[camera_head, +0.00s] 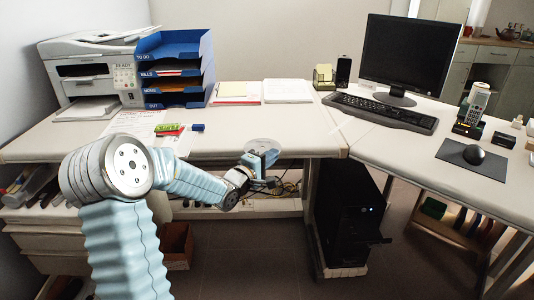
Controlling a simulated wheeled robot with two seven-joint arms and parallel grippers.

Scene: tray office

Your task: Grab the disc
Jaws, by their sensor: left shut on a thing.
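The disc (263,145) is pale, round and partly see-through. It shows just in front of the left desk's front edge. My left gripper (258,160) is shut on the disc and holds it from below and in front. My left arm comes in from the left and bends at a large grey joint. My right gripper is not in view.
The desk (232,143) holds a printer (90,71), blue letter trays (177,70), papers (237,92), a keyboard (381,112), a monitor (411,50) and a mouse (473,154). A black computer tower (347,215) stands below. The desk surface behind the disc is clear.

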